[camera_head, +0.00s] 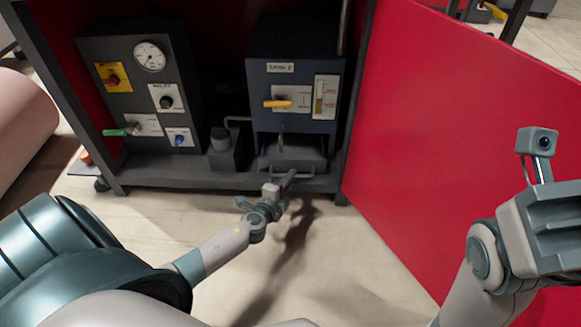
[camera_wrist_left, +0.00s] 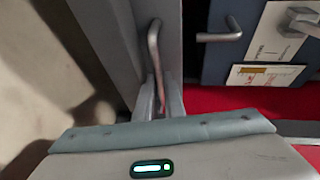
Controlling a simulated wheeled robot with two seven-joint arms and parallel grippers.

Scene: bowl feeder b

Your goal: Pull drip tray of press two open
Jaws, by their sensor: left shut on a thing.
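The drip tray (camera_head: 292,155) is a dark grey drawer low in the cabinet, under the blue-fronted press unit (camera_head: 293,118). A thin bar handle (camera_head: 306,175) runs along its front. My left gripper (camera_head: 289,180) reaches the handle from the front. In the left wrist view the fingers of my left gripper (camera_wrist_left: 160,100) are shut around the metal bar handle (camera_wrist_left: 154,45). The tray front (camera_wrist_left: 112,40) shows as a grey panel beside it. My right gripper (camera_head: 550,228) is raised at the right, away from the tray; its fingertips cannot be made out.
A dark control panel (camera_head: 140,90) with a gauge and switches stands left in the cabinet. A yellow-orange lever (camera_head: 278,104) is on the press front. A red door panel (camera_head: 450,120) stands open on the right. The pale floor (camera_head: 330,265) in front is clear.

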